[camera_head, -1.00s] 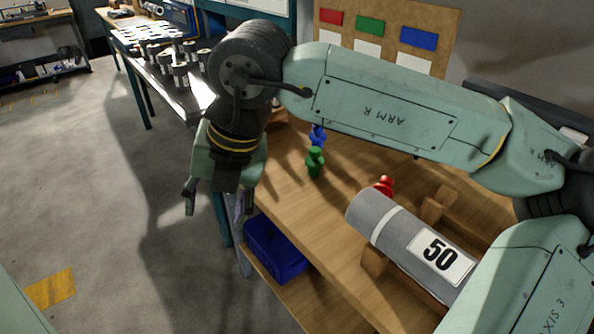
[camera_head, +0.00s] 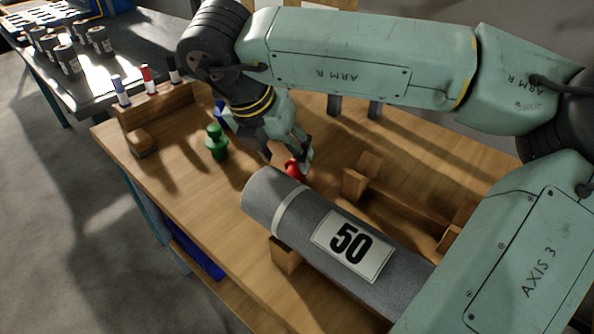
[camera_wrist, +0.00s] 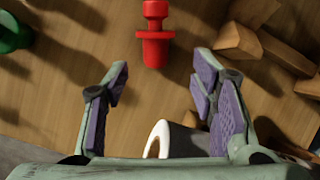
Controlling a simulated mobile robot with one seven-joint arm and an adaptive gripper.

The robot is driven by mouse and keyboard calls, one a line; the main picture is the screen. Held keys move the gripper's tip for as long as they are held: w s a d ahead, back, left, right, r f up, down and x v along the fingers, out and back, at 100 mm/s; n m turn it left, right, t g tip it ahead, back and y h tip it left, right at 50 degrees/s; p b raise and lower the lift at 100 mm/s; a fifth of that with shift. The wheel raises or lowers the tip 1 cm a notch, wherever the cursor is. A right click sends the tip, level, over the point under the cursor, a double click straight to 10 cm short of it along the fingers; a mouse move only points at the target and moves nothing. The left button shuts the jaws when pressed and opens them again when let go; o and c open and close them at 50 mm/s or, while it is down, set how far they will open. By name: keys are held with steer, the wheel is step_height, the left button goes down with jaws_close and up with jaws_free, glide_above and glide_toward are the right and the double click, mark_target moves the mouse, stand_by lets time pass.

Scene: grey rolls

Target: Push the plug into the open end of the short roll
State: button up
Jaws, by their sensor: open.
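The roll has a white band and a "50" label. My gripper (camera_head: 284,163) is open and low beside the red plug. In the wrist view, the red plug (camera_wrist: 155,38) lies beyond the open fingertips (camera_wrist: 162,85), with nothing between the pads. The roll's pale rim and open end (camera_wrist: 158,139) show there below the fingers. A green plug (camera_head: 216,143) and a blue plug (camera_head: 220,113) stand to the left.
Wooden supports (camera_head: 286,254) hold the roll, and more wooden blocks (camera_head: 362,177) stand behind it. A wooden rack (camera_head: 160,103) with markers is at the table's left edge. A dark bench (camera_head: 95,75) with several small grey rolls stands beyond. Bare tabletop lies left of the roll.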

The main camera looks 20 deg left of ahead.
mark_target(294, 167)
steer(key=x, duration=0.3)
steer(key=w+f+p, duration=0.2)
steer(key=f, duration=0.1)
steer(key=shift+w+a+f, duration=0.1)
steer(key=shift+w+f, duration=0.1)
steer(key=shift+f, duration=0.05)
steer(key=shift+w+f, duration=0.15)
steer(key=shift+f, duration=0.3)
steer(key=c, duration=1)
steer(key=shift+r, duration=0.15)
